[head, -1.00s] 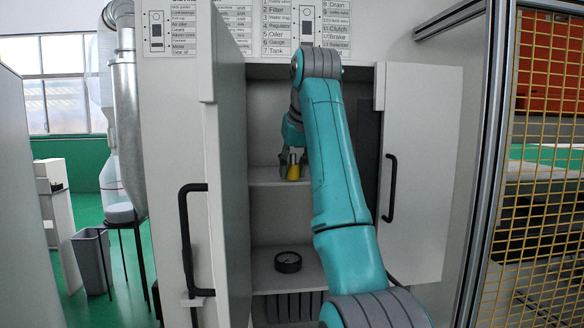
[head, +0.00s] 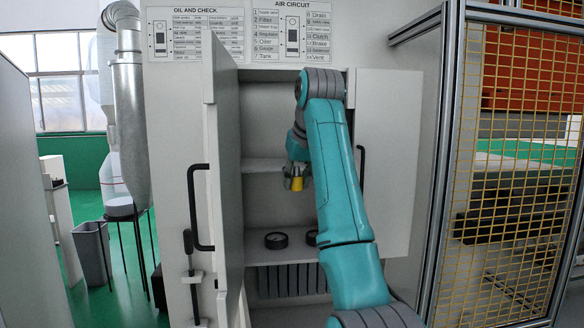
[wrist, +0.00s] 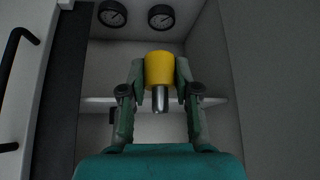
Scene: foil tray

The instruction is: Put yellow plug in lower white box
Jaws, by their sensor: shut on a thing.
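The yellow plug (head: 298,184) is in my gripper (head: 297,178), in front of the open white cabinet and a little below its middle shelf edge. In the wrist view my gripper (wrist: 160,75) has its two fingers on either side of the yellow plug (wrist: 159,68). The plug's metal stem (wrist: 160,98) points toward the palm.
The cabinet's left door (head: 222,200) and right door (head: 388,150) stand open on both sides of my arm. A round black gauge (head: 276,240) lies on the lower shelf, with a second (head: 311,237) beside my arm. Dark slats are below. A yellow mesh fence (head: 515,170) stands right.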

